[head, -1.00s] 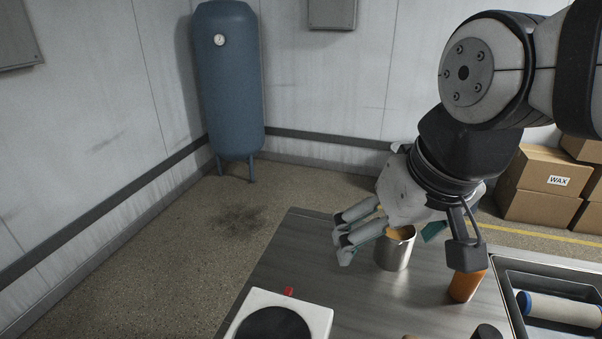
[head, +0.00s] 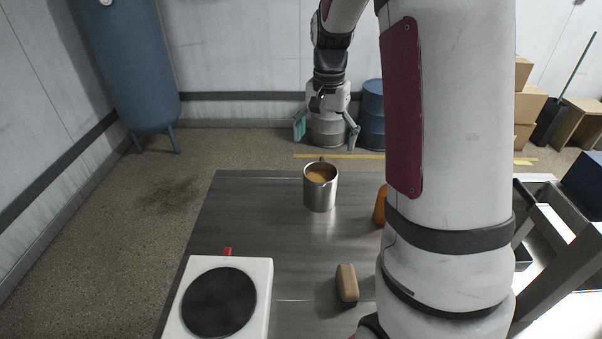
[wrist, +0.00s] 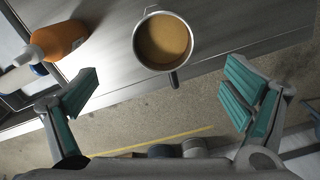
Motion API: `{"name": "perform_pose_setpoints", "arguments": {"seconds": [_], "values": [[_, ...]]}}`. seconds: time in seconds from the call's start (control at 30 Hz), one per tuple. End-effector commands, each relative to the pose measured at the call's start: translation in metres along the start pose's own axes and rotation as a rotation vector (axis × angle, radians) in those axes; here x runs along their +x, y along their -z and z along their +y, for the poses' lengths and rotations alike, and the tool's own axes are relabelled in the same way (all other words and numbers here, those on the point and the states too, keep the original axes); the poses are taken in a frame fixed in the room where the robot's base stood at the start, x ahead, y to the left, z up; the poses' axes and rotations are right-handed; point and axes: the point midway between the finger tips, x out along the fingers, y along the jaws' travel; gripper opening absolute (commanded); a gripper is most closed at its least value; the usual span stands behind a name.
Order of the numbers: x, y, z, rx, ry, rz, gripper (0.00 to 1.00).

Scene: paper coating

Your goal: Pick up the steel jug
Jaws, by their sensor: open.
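The steel jug (head: 320,192) stands upright near the far edge of the metal table (head: 255,212), with a tan-brown content inside. It also shows in the wrist view (wrist: 163,42) at the top middle, its handle seeming to point down toward my gripper. My gripper (head: 327,135) is open and empty above and beyond the jug in the head view. In the wrist view the teal-padded fingers (wrist: 160,108) are wide apart, with the jug ahead of the gap between them and touching neither.
An orange bottle (head: 380,206) stands right of the jug, partly hidden by my arm; the wrist view shows it left of the jug (wrist: 60,40). A white hot plate (head: 258,290) and a brown block (head: 347,284) are nearer. Table left of the jug is clear.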

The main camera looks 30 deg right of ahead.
Motion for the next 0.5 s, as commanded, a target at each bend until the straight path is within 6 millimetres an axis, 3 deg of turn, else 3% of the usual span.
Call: {"name": "perform_pose_setpoints", "arguments": {"seconds": [0.17, 0.5], "values": [[0.017, 0.007, 0.002, 0.023, -0.011, -0.008, 0.95], [0.077, 0.006, 0.002, 0.023, -0.01, -0.009, 0.95]]}}
